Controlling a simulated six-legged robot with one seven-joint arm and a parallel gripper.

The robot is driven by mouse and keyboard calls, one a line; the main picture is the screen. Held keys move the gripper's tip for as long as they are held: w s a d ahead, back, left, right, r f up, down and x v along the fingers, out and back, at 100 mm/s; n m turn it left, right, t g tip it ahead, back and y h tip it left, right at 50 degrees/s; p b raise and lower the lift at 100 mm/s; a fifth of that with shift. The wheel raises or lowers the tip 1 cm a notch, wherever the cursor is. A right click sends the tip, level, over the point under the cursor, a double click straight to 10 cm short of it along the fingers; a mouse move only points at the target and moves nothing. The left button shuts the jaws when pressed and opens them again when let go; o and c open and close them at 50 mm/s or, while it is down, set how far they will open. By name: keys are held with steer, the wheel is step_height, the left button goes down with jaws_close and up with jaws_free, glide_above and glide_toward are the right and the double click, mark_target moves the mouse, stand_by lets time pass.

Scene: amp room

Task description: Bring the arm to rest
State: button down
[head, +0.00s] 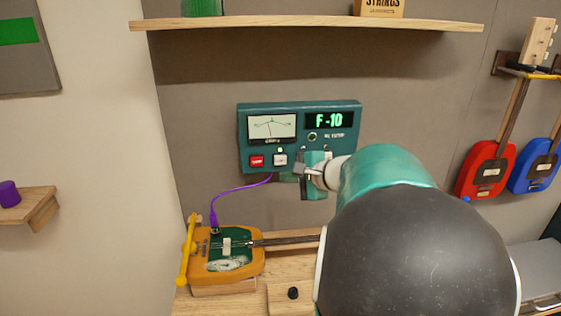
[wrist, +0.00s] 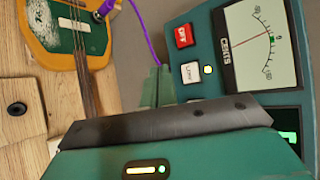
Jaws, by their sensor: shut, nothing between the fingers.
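My gripper (head: 306,176) is just in front of the lower edge of a teal tuner box (head: 346,145) on the wall. It is shut and empty; I cannot tell whether it touches the box. In the wrist view the gripper body (wrist: 160,125) covers the lower part, with a green finger showing beyond it. The box carries a needle meter (head: 271,127), a display reading "F -10", a red button (head: 257,161) and a white button (head: 280,160) with a lit lamp above it. My arm hides the area to the right and below.
An orange stringed instrument (head: 247,270) lies on the wooden bench (head: 196,302), joined to the box by a purple cable (head: 230,189). A shelf (head: 300,24) runs above. Red (head: 482,172) and blue (head: 527,172) instruments hang at right. A black knob (head: 293,293) is on the bench.

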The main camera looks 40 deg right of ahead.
stand_by(0.3)
steer(key=s+a+f+n+g+y, duration=0.15)
steer(key=a+n, duration=0.35)
steer(key=a, duration=0.5)
steer(key=s+a+n+g+y, duration=0.1)
steer(key=a+n+g, duration=0.25)
steer(key=a, duration=0.75)
steer(key=s+a+f+n+g+h, duration=0.2)
steer(key=s+a+f+n+h, duration=0.1)
steer(key=s+a+n, duration=0.6)
steer(key=s+n, duration=0.2)
steer(key=n, duration=0.1)
steer(key=shift+s+a+h, duration=0.35)
steer(key=shift+s+a, duration=0.05)
steer(key=shift+d+f, duration=0.1)
